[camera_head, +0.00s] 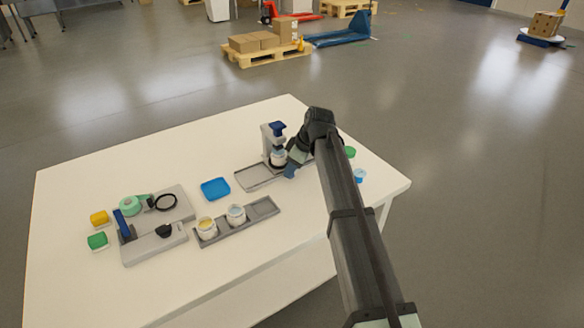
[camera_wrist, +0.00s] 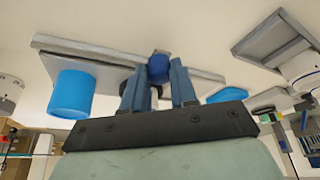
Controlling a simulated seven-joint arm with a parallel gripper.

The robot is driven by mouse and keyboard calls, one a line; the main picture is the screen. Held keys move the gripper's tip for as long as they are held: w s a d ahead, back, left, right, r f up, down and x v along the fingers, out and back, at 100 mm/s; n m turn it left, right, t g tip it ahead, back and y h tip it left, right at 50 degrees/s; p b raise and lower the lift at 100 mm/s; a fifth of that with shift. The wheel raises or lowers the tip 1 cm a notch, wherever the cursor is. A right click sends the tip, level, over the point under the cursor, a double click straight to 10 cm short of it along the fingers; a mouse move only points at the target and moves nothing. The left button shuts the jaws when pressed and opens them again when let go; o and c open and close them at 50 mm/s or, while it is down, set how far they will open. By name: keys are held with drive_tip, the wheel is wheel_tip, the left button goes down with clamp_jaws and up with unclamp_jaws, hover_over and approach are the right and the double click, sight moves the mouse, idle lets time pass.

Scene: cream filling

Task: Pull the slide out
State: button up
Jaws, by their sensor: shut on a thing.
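The filling station (camera_head: 268,137) stands toward the back of the white table, with a grey upright and a blue top. A white jar (camera_head: 278,157) sits under its head. The flat grey slide track (camera_head: 256,180) runs left and right beneath it; the wrist view shows a long grey plate (camera_wrist: 95,52). My gripper (camera_head: 291,170) is low, just right of the jar, shut on the slide. In the wrist view my gripper (camera_wrist: 157,88) has its blue fingers on either side of a small part, with a round blue piece (camera_wrist: 158,68) just beyond. The grip itself is mostly hidden.
A grey rack (camera_head: 262,209) holds two jars in front. A blue square (camera_head: 215,188) lies left of the track.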

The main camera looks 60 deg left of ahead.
clamp_jaws()
drive_tip(key=shift+s, duration=0.1)
drive_tip(key=s, duration=0.9)
drive_tip(key=shift+s, duration=0.15)
drive_tip(key=shift+o, duration=2.4)
unclamp_jaws()
drive_tip(key=shift+s, duration=0.15)
drive_tip(key=o, duration=0.3)
drive_tip(key=v, duration=1.4)
